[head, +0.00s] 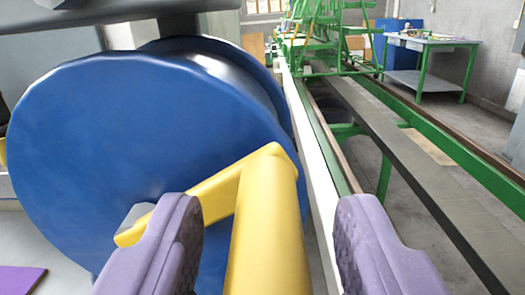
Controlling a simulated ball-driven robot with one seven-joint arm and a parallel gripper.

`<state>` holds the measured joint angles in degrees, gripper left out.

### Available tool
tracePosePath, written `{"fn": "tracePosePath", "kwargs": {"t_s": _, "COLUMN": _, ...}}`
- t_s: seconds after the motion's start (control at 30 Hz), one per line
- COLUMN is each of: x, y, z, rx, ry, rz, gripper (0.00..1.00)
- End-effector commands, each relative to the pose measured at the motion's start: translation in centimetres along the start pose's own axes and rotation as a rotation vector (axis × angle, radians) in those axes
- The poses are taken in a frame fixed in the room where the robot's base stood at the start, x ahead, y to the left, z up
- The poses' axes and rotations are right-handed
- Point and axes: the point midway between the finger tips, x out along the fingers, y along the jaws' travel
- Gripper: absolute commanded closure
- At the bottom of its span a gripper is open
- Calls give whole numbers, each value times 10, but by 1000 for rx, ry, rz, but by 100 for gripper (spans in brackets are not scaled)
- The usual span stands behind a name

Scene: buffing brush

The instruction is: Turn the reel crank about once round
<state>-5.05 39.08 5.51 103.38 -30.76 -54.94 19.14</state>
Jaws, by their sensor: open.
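A large blue reel (130,130) fills the left of the head view. A yellow crank (215,192) is fixed near the reel's lower middle by a grey hub (138,213). Its arm runs up to the right, and its thick yellow handle (268,230) points toward me. My gripper (270,230) is open, with one purple finger on each side of the handle. The left finger overlaps part of the crank arm in the picture. A gap shows between the handle and the right finger; I cannot tell whether the left finger touches.
Green rails (440,140) run away to the right, with a green frame (325,40) behind. A workbench (430,42) stands at the back right. A purple piece (20,278) lies at lower left.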

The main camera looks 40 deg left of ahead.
Motion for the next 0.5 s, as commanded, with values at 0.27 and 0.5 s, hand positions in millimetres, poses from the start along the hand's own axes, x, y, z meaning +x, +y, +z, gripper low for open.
{"fn": "tracePosePath", "kwargs": {"t_s": 0.27, "x": 13, "y": 0, "z": 0, "rx": 2, "ry": -1, "rz": 1, "gripper": 49}}
{"fn": "tracePosePath", "kwargs": {"t_s": 0.5, "x": 12, "y": 0, "z": 0, "rx": 3, "ry": -1, "rz": 1, "gripper": 77}}
